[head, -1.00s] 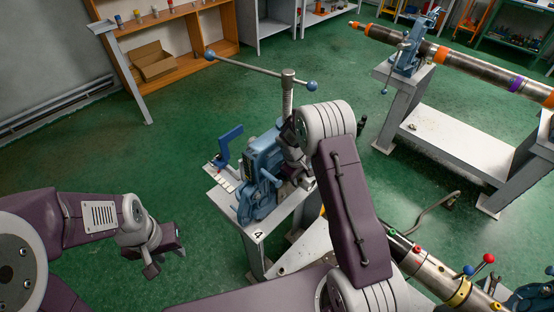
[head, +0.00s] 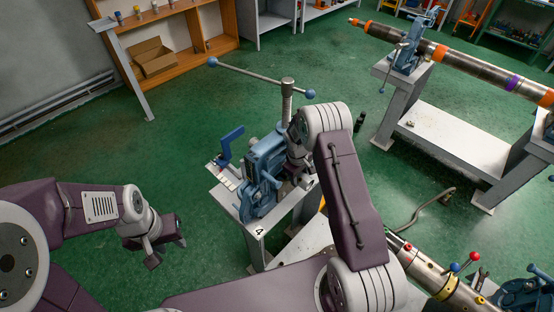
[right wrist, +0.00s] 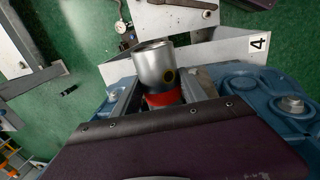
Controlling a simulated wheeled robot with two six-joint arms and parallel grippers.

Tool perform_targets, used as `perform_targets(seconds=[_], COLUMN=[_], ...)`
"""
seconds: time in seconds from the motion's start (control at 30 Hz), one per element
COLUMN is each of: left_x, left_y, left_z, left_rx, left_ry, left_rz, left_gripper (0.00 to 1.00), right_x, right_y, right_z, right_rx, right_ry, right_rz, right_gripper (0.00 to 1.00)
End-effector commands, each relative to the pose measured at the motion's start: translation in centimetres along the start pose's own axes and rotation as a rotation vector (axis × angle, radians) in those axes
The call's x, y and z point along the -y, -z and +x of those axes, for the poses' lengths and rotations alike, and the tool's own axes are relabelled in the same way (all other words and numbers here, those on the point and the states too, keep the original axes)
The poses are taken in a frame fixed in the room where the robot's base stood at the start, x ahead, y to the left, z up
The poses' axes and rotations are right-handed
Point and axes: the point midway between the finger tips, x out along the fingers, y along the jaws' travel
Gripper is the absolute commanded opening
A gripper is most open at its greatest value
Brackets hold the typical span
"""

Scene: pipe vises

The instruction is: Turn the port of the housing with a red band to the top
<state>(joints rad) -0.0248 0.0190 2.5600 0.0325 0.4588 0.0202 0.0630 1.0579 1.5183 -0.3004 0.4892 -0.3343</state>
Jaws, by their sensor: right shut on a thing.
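The metal housing with a red band (right wrist: 155,65) stands between the jaws of the blue vise in the right wrist view. My left gripper (head: 166,250) is empty, with fingers apart, left of the vise.
The vise sits on a grey stand marked 4 (head: 246,214). A second stand at the right (head: 455,135) carries a long banded pipe (head: 480,72). Another pipe with coloured knobs (head: 440,285) is near my right arm. Green floor left of the vise is clear.

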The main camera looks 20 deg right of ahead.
Motion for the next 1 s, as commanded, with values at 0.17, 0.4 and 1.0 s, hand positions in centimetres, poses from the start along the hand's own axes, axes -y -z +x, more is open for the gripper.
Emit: perform_targets(seconds=[0.17,0.4,1.0], left_x=[0.0,0.0,0.0], left_y=[0.1,0.1,0.1], left_z=[-0.6,-1.2,-1.0], left_rx=[0.000,0.000,0.000], left_ry=[0.000,0.000,0.000], left_rz=[0.000,0.000,0.000], left_gripper=[0.36,0.36,0.36], right_x=[0.0,-0.2,-0.4], right_y=[-0.1,-0.1,-0.1], right_z=[0.0,-0.2,0.5], right_rx=[0.001,0.002,0.002], right_ry=[0.012,0.032,0.204], right_rz=[0.001,0.003,0.004], right_gripper=[0.08,0.08,0.08])
